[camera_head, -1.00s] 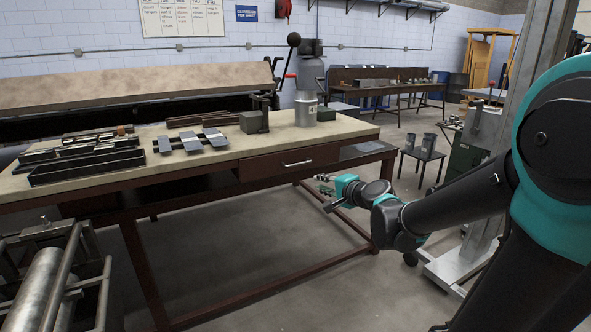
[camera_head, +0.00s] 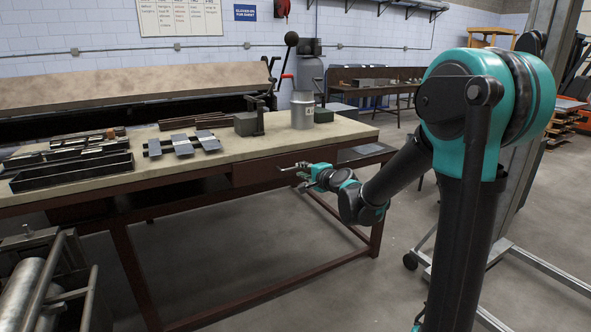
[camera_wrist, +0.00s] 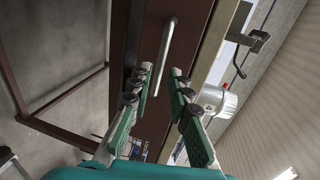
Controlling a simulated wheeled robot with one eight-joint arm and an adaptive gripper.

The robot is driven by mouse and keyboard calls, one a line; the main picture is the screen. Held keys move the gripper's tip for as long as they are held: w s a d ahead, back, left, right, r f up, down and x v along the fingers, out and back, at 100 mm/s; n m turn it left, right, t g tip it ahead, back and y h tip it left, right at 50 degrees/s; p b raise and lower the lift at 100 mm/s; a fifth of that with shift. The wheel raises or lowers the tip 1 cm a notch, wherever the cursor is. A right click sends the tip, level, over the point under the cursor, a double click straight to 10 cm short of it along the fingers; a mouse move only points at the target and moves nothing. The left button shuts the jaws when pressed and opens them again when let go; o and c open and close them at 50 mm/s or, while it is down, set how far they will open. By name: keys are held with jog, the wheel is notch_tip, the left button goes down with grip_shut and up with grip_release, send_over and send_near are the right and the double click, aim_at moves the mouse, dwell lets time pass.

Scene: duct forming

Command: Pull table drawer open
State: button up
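The table drawer (camera_head: 250,172) is a dark brown front under the right part of the worktop and looks closed. It also shows in the wrist view (camera_wrist: 150,40). Its silver bar handle (camera_wrist: 165,48) stands out from the front in the wrist view; in the head view my gripper largely hides it. My gripper (camera_head: 291,170) is at the drawer front, at handle height. In the wrist view its two green fingers (camera_wrist: 161,78) are apart, with the near end of the handle showing between the fingertips. I cannot tell whether they touch it.
The worktop (camera_head: 235,153) carries a black tray (camera_head: 75,172), metal pieces (camera_head: 182,144) and a grey canister (camera_head: 302,110). A table leg (camera_head: 376,232) stands right of the drawer. The floor in front is clear, with metal rollers (camera_head: 30,290) at lower left.

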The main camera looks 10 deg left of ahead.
aim_at(296, 168)
jog(key=shift+x, duration=2.7)
grip_shut()
jog(key=shift+s, duration=0.1)
